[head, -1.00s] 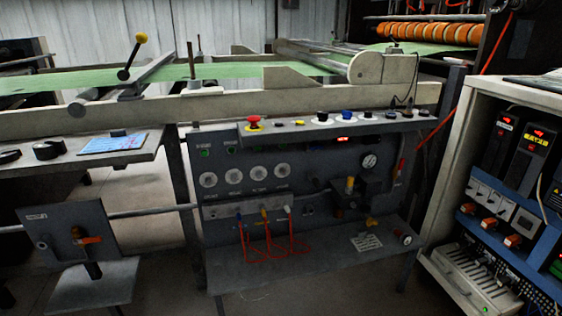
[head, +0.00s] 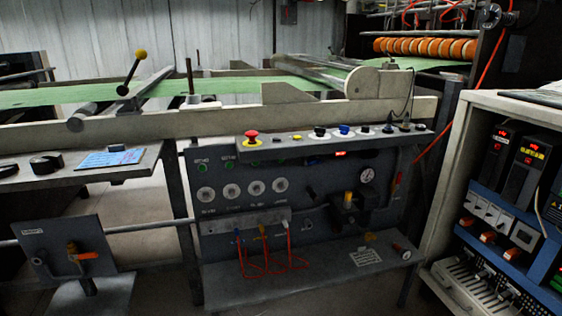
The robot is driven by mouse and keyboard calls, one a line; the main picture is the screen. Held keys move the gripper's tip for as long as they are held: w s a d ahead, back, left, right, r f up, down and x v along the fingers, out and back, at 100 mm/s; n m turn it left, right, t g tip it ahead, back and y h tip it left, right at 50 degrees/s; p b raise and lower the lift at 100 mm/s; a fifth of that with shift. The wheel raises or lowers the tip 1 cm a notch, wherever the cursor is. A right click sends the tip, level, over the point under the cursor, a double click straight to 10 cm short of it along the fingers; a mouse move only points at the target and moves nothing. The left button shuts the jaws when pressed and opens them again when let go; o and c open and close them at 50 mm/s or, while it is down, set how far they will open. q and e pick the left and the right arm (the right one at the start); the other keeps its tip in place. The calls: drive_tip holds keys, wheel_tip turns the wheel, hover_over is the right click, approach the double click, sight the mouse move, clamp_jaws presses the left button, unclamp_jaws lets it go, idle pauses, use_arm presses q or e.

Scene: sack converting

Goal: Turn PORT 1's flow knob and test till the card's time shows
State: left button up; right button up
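The grey control panel (head: 215,242) stands in the middle of the head view. It carries a row of several round white dials (head: 232,191). Which part is PORT 1's flow knob I cannot tell; the labels are too small to read. A white card (head: 366,257) lies on the panel's lower shelf, its print unreadable. A small red-lit display (head: 340,153) shows under the top ledge. Neither of my grippers is in view.
A red mushroom button (head: 251,137) and several knobs sit on the top ledge. A pressure gauge (head: 367,175) is at the panel's right. A blue card (head: 110,158) lies on the left shelf. An open electrical cabinet (head: 455,190) stands at right, close to the panel.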

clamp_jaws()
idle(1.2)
